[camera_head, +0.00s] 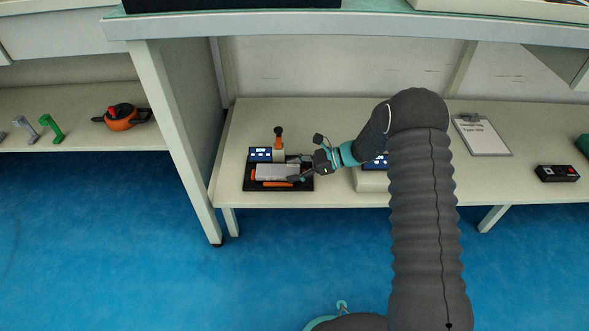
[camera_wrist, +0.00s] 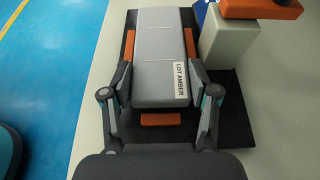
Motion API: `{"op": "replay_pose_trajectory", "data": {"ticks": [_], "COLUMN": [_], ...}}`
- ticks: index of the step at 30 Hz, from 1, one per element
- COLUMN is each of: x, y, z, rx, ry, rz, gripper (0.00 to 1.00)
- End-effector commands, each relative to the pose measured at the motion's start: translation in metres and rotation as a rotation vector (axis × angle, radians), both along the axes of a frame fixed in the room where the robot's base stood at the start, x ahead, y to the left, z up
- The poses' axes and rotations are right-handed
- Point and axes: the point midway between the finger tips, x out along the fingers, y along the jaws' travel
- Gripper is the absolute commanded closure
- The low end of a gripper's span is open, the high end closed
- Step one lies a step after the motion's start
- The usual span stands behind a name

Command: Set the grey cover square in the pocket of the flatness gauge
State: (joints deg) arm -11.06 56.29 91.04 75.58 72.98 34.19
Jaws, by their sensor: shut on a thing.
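The grey cover (camera_head: 277,172) lies over the flatness gauge, between its orange guides. In the wrist view the grey cover (camera_wrist: 160,60) carries a label reading "LOT AMBER" at its near end. My gripper (camera_head: 301,169) is shut on the cover's near end, one finger on each side, as the wrist view (camera_wrist: 153,88) shows. The flatness gauge has a black base (camera_head: 250,184), a small blue display (camera_head: 261,154) and an upright post with an orange part (camera_head: 278,140). Orange guides stand at both sides and at the near end (camera_wrist: 161,119). Whether the cover touches the pocket floor cannot be told.
A second device with a display (camera_head: 374,167) stands right of the gauge, partly behind my arm. A clipboard (camera_head: 482,135) and a dark control box (camera_head: 557,173) lie farther right. A table leg (camera_head: 180,135) stands left of the gauge. The shelf's front edge is close to the gauge.

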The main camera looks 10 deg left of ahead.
Motion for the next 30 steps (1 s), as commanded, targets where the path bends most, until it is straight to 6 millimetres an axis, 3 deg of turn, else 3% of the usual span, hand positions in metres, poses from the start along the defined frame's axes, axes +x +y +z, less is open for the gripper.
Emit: {"op": "replay_pose_trajectory", "data": {"ticks": [1, 12, 13, 16, 30], "x": [-0.003, -0.004, -0.004, -0.004, 0.002], "y": [-0.002, -0.002, -0.002, -0.002, -0.017], "z": [-0.013, -0.016, -0.016, -0.016, -0.014], "rx": [-0.017, -0.018, -0.018, -0.017, -0.018], "ry": [0.006, 0.005, 0.005, 0.005, 0.011], "rz": [0.000, 0.002, 0.002, 0.002, -0.018], "gripper": [0.87, 0.87, 0.35, 0.11, 0.11]}}
